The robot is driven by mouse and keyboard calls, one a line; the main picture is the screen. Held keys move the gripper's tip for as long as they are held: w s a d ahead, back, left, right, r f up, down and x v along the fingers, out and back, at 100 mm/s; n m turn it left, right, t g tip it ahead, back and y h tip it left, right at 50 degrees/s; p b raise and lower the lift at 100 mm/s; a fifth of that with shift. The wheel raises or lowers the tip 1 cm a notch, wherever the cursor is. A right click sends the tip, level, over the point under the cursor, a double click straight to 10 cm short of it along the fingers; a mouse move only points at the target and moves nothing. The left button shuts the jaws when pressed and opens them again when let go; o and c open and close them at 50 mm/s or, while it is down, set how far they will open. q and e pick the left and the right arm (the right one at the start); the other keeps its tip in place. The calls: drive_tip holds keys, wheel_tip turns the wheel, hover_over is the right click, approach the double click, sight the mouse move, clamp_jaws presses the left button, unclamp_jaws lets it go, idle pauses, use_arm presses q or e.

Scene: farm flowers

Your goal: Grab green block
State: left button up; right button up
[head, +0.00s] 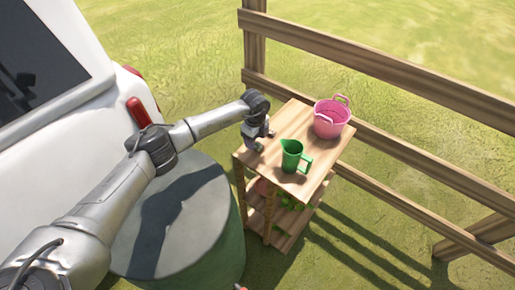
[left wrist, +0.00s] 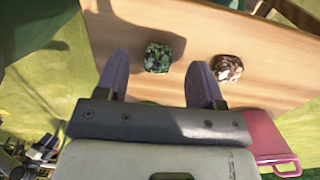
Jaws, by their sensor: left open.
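A small green mottled block (left wrist: 158,57) lies on the wooden table top in the left wrist view. My left gripper (left wrist: 159,68) is open, with its two fingers apart and pointing toward the block. The block appears between the fingertip lines, nearer the left finger, and nothing is held. In the head view my left gripper (head: 258,138) hangs over the left edge of the wooden table (head: 318,160). A small green patch (head: 259,146) shows beside it there, too small to identify for sure. My right gripper is not in view.
A brown and white block (left wrist: 227,67) lies right of the green one. A green pitcher (head: 292,156) and a pink bucket (head: 331,118) stand on the table. A wooden fence (head: 390,68) runs behind. A large round grey-green drum (head: 190,225) and a white vehicle (head: 65,95) are left.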

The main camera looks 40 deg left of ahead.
use_arm(q)
wheel_tip(320, 180, down, 3)
drive_tip(key=shift+s+r, duration=0.1)
drive_tip(key=shift+r, duration=0.1)
drive_tip(key=c, duration=1)
